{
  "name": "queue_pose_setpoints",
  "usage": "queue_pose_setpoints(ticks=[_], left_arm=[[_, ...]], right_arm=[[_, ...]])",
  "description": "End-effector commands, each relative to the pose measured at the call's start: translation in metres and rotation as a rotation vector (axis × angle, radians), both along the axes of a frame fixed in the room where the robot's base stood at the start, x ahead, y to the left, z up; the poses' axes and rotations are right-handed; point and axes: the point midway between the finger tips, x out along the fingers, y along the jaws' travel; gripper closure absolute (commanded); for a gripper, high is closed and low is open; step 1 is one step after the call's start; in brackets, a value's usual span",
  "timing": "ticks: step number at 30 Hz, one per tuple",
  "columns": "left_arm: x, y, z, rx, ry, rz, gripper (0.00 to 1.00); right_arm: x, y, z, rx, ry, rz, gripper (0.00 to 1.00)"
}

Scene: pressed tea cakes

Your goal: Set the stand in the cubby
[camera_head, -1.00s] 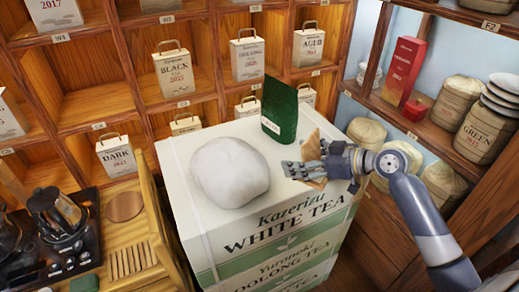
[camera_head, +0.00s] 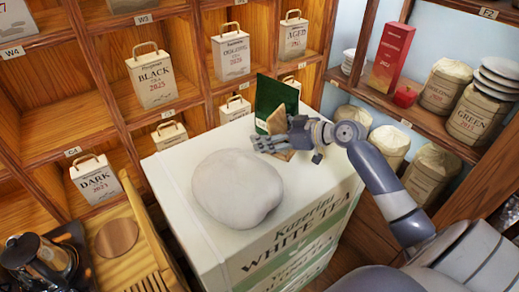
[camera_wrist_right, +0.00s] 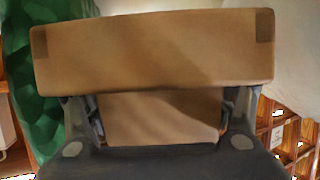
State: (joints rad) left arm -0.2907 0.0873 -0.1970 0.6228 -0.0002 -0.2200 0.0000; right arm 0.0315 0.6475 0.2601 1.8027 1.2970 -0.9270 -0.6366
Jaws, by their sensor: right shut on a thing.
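The stand is a small brown wooden piece (camera_head: 283,128) held above the back right part of the white tea crate. My right gripper (camera_head: 282,142) is shut on it. In the right wrist view the stand (camera_wrist_right: 150,50) fills the space across and between the fingers, with a broad flat bar on top and a narrower panel below. The wooden cubby shelf (camera_head: 112,60) stands behind the crate. One empty cubby (camera_head: 35,105) shows at the left below the W4 label; which cubby is meant cannot be told. My left gripper is not in view.
A green package (camera_head: 275,97) stands right behind the stand. A large pale rounded lump (camera_head: 237,188) lies on the white tea crate (camera_head: 185,205). Paper tea bags, such as BLACK (camera_head: 151,78), occupy several cubbies. A side shelf (camera_head: 425,125) with containers is at the right.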

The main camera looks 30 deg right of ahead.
Motion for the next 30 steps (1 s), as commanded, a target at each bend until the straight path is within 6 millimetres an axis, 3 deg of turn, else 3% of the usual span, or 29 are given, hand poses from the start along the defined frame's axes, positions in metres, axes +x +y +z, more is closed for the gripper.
queue_pose_setpoints(ticks=[3,9,15,21,28,29,30], left_arm=[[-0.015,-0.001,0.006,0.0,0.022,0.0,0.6],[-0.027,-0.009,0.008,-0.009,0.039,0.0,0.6],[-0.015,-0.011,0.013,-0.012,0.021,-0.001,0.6],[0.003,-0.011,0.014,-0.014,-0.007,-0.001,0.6],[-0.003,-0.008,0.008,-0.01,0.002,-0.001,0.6],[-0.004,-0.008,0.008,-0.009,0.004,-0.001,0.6],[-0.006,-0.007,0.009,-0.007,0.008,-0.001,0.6]], right_arm=[[0.0,0.0,-0.019,0.004,0.002,-0.002,0.49],[0.0,0.0,-0.039,0.003,0.002,-0.002,0.49],[0.0,-0.001,-0.065,0.001,-0.001,-0.002,0.49],[0.0,-0.001,-0.068,-0.001,-0.002,-0.001,0.49],[0.0,-0.001,-0.073,-0.002,-0.002,-0.001,0.49],[0.0,-0.001,-0.073,-0.002,-0.002,0.0,0.22],[0.0,-0.001,-0.071,-0.001,-0.001,-0.001,0.16]])
